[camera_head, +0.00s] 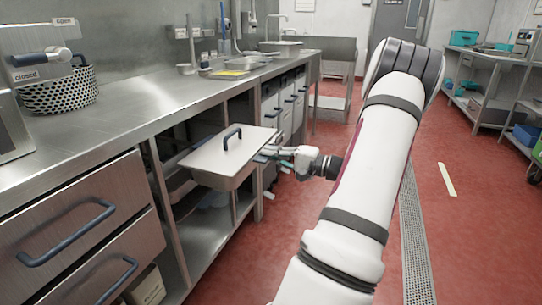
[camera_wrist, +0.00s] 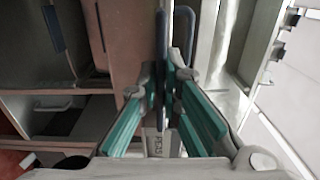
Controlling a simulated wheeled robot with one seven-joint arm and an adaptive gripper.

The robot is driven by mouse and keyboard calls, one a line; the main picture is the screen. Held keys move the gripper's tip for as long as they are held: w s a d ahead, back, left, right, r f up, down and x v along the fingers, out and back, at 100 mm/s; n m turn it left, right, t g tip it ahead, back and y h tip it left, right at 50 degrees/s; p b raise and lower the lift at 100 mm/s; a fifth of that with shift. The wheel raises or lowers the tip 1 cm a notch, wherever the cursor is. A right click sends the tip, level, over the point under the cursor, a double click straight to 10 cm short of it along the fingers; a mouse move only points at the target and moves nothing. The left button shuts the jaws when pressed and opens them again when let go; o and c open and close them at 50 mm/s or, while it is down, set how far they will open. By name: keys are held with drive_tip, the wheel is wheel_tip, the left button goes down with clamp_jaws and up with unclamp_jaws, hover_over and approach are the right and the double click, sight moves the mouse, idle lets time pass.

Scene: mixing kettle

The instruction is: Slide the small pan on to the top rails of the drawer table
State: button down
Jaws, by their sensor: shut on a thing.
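The small pan (camera_head: 208,160) is a pale metal, rectangular pan with a flat lid and a dark loop handle on top. In the head view it sits about level in the upper part of the open bay of the drawer table (camera_head: 150,150), sticking out toward the aisle. My gripper (camera_head: 268,152) is at the pan's right end, shut on its edge. In the wrist view the teal-padded fingers of my gripper (camera_wrist: 172,78) are close together around a narrow edge. The rails are hidden, so I cannot tell whether the pan touches them.
Drawers with blue handles (camera_head: 70,235) are at the near left, and more drawers (camera_head: 285,100) stand beyond the bay. A lower shelf (camera_head: 208,232) lies under the pan. A perforated basket (camera_head: 60,90) stands on the counter.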

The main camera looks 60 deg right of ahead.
drive_tip(key=shift+w+r, duration=0.15)
drive_tip(key=b, duration=0.2)
approach(203, 140)
drive_tip(key=shift+s+r, duration=0.15)
drive_tip(key=shift+s, duration=0.95)
drive_tip(key=shift+w+a+b, duration=0.15)
drive_tip(key=shift+w+b, duration=0.3)
drive_tip(key=shift+w, duration=1.45)
drive_tip(key=shift+w+a+b, duration=0.15)
drive_tip(key=shift+w+b, duration=0.35)
drive_tip(key=shift+w, duration=1.4)
drive_tip(key=shift+w+a+b, duration=0.15)
drive_tip(key=shift+w+b, duration=0.3)
drive_tip(key=shift+w, duration=1.45)
drive_tip(key=shift+w+f+b, duration=0.2)
drive_tip(key=shift+w+b, duration=0.1)
drive_tip(key=shift+b, duration=0.15)
